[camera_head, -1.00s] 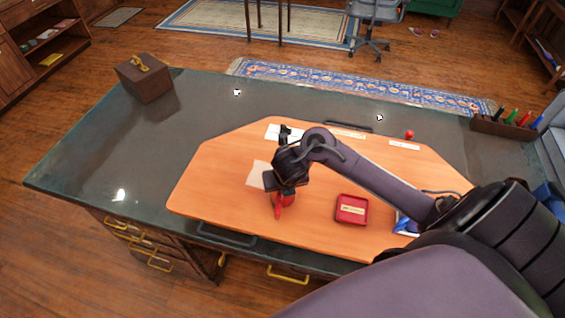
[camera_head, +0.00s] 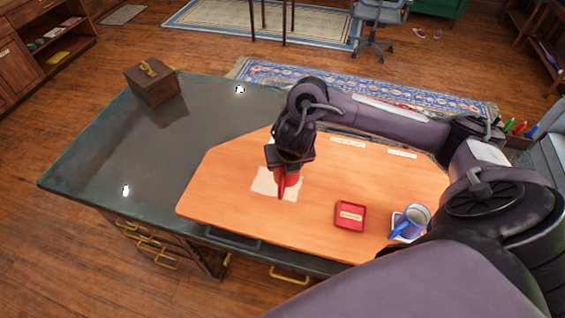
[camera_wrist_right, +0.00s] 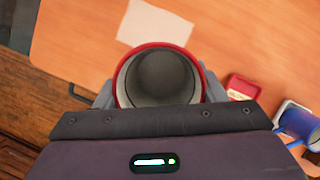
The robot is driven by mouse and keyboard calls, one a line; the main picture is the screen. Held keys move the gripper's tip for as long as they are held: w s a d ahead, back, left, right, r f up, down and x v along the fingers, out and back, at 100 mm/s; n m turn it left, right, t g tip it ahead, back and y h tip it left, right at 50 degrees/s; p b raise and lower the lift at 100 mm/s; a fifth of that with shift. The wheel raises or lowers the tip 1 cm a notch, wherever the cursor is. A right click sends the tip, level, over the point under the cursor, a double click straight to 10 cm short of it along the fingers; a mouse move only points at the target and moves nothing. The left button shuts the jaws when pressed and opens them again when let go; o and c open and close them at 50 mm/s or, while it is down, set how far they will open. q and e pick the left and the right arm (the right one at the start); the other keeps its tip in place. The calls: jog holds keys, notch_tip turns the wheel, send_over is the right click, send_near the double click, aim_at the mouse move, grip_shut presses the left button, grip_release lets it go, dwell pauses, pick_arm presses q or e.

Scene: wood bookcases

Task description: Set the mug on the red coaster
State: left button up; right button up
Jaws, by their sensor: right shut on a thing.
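My right gripper (camera_head: 289,168) is shut on a red mug (camera_head: 287,183), which hangs upright over the board near a pale paper square. In the right wrist view my right gripper's fingers flank the red-rimmed mug (camera_wrist_right: 158,76), with its grey inside empty. The red coaster (camera_head: 350,226), a square with a pale label, lies on the orange board to the right of the held mug. It also shows in the right wrist view (camera_wrist_right: 243,86). My left gripper is not in view.
The pale paper square (camera_head: 266,184) lies under the held mug. A brown box (camera_head: 152,88) stands far left on the dark desk. The board between held mug and coaster is clear.

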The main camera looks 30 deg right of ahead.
notch_tip(320, 180, up, 3)
jog(key=shift+w+r, duration=0.15)
jog(key=shift+r, duration=0.05)
jog(key=shift+a+r, duration=0.25)
jog(key=shift+r, duration=0.75)
